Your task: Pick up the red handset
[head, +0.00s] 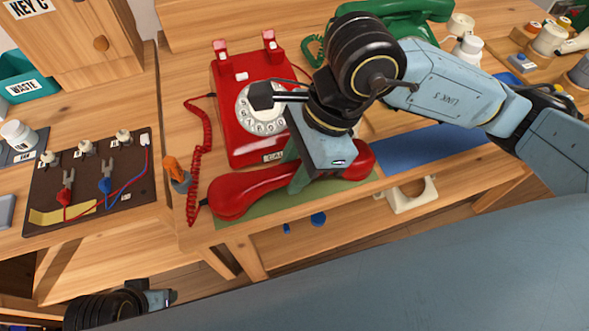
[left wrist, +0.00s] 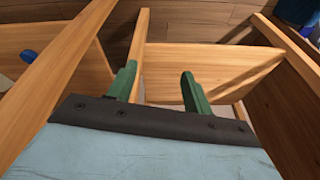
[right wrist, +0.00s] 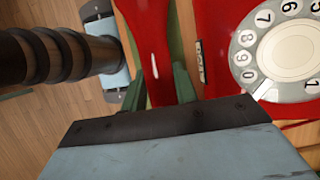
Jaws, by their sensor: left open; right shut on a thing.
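The red handset (head: 238,192) lies in front of the red dial phone (head: 228,110), on or just above a green mat (head: 280,200); I cannot tell if it touches the mat. My right gripper (head: 300,178) is shut on the handset near its middle and hides that part. In the right wrist view the handset (right wrist: 150,45) runs between the green fingers (right wrist: 160,90). A red coiled cord (head: 197,150) runs from the handset's left end to the phone. My left gripper (left wrist: 158,80) is open and empty, low before the table front; its arm shows at the lower left in the head view.
A green phone (head: 395,22) stands at the back. A blue mat (head: 425,147) lies to the right. A dark wiring board (head: 90,180) is on the left. An orange-handled tool (head: 175,170) stands beside the cord. A shelf is under the tabletop.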

